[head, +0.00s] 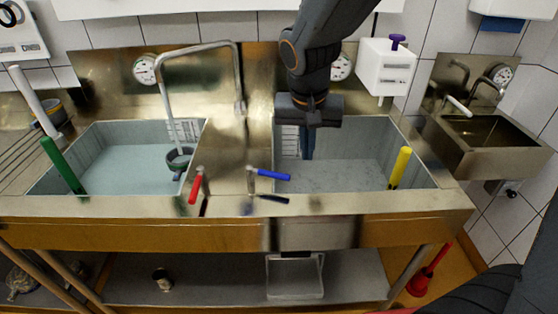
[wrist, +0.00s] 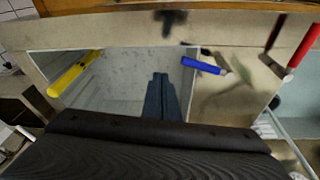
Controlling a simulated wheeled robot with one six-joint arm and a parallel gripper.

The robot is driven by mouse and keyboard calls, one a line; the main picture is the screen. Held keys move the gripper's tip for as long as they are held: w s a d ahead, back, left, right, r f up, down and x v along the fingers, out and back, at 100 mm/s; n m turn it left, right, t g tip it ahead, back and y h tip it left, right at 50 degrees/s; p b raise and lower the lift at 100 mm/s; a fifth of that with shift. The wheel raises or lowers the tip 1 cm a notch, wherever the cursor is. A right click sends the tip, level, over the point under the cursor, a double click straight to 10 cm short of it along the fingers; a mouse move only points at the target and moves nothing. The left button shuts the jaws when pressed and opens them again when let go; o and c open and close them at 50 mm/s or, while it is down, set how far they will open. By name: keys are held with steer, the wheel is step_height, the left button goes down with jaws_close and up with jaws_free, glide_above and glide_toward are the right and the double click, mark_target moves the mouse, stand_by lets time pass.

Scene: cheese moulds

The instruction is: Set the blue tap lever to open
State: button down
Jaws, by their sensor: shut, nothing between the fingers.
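The blue tap lever (head: 273,175) is on the steel rim between the two basins. In the head view its handle points right from its pivot, toward the right basin. In the wrist view the blue lever (wrist: 202,66) lies right of my fingers, its handle pointing left. My gripper (head: 307,156) is shut and empty, pointing down over the right basin. It is behind and to the right of the lever, apart from it. Its narrow fingers show in the middle of the wrist view (wrist: 160,78).
A red lever (head: 195,187) stands left of the blue one. A tall bent spout (head: 162,95) rises over the left basin. A yellow-handled tool (head: 400,167) leans at the right basin's right side, a green-handled one (head: 63,165) at the left basin. A white dispenser (head: 386,67) hangs behind.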

steer(key=w+a+r+m+t, duration=0.1)
steer(key=w+a+r, duration=0.25)
steer(key=a, duration=0.25)
step_height(320, 180, down, 10)
steer(key=p, duration=0.3)
steer(key=shift+a+m, duration=0.3)
steer(key=shift+d+f, duration=0.1)
